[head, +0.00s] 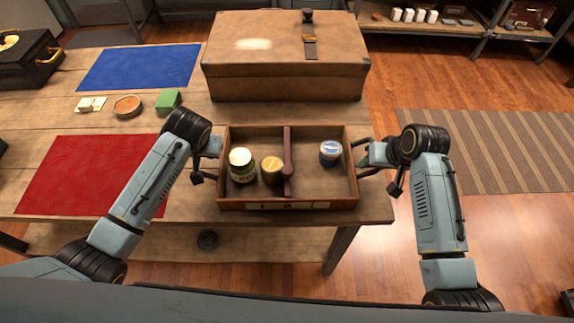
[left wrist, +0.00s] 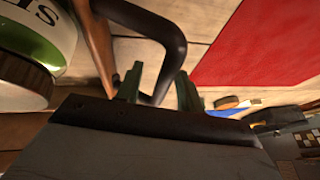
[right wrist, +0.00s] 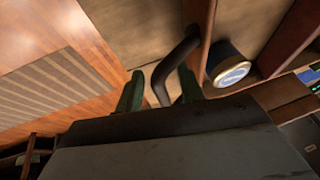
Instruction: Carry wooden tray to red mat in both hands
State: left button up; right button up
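The wooden tray (head: 250,203) rests on the table near its front right corner. It has a dark handle at each end and holds a green-labelled jar (head: 242,166), a yellow-lidded jar (head: 271,171) and a blue-lidded jar (head: 330,152). The red mat (head: 88,172) lies flat at the left. My left gripper (head: 205,158) is at the tray's left handle (left wrist: 175,45); its open fingers stand either side of the bar with gaps showing. My right gripper (head: 368,155) is likewise open around the right handle (right wrist: 178,55).
A brown suitcase (head: 240,75) stands close behind the tray. A blue mat (head: 140,67), a green block (head: 168,101) and a round dish (head: 127,106) lie back left. Bare table separates tray and red mat. The table's right edge is close to the tray.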

pick_arm(q)
jog(key=shift+w+a+f, duration=0.1)
jog(key=shift+w+f, duration=0.1)
jog(key=shift+f, duration=0.25)
pick_arm(e)
jog(key=shift+w+a+f, duration=0.15)
jog(key=shift+w+f, duration=0.05)
jog(key=shift+f, duration=0.25)
pick_arm(q)
grip_shut()
pick_arm(e)
grip_shut()
pick_arm(q)
jog(key=shift+r, duration=0.1)
pick_arm(e)
jog(key=shift+r, duration=0.1)
